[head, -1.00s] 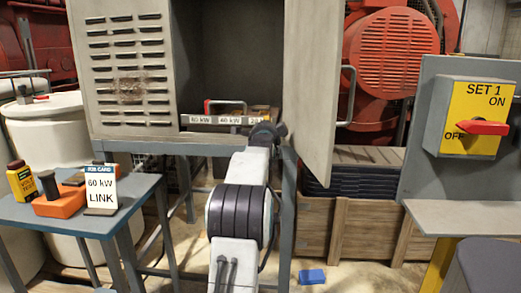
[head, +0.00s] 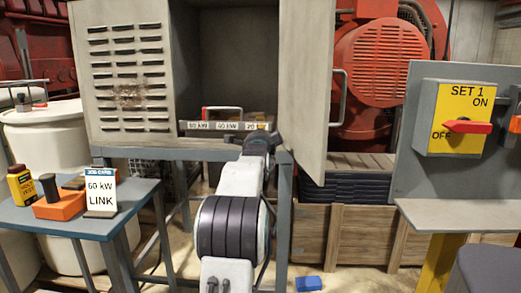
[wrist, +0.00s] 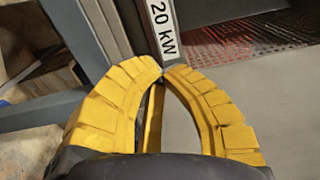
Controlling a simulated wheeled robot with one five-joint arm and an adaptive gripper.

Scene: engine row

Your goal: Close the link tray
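The link tray (head: 213,126) is in the lower part of the grey cabinet's opening, its front strip bearing kW labels. A red bar-shaped handle (head: 222,108) shows just behind the strip. My gripper (head: 262,138) is at the right end of the strip, close below the last label. In the wrist view the yellow fingers of my gripper (wrist: 164,68) meet or nearly meet at their tips, with nothing seen between them. The tips are at the end of the 20 kW label (wrist: 162,28); contact is not clear. My arm hides the area under the strip's right end.
The cabinet door (head: 307,90) stands open on the right. A blue table (head: 125,220) at left holds a 60 kW LINK card (head: 101,192), an orange block and a yellow bottle. A switch panel (head: 463,118) stands at right. A small blue object (head: 308,284) lies on the floor.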

